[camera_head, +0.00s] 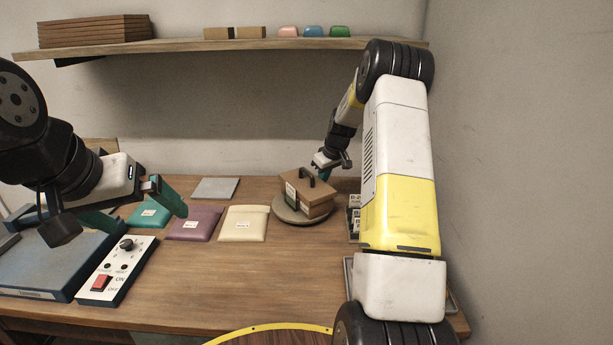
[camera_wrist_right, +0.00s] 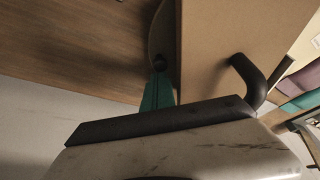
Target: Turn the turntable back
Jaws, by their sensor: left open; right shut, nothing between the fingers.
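The turntable (camera_head: 282,213) is a round grey disc on the wooden table. A brown box (camera_head: 318,197) with a black handle and a white label sits on it. My right gripper (camera_head: 325,173) is at the far side of the box, shut and empty, its fingers partly hidden. In the right wrist view, its teal finger (camera_wrist_right: 158,92) reaches beside the box to a dark round knob (camera_wrist_right: 160,63) at the turntable's edge (camera_wrist_right: 158,35). Whether they touch is unclear. My left gripper (camera_head: 150,217) is open and empty above the table's left side.
Teal, purple and cream pouches (camera_head: 243,223) lie left of the turntable. A control box (camera_head: 117,270) with a red switch and a blue case (camera_head: 45,265) are at the left. A shelf (camera_head: 220,44) hangs behind. The front middle of the table is clear.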

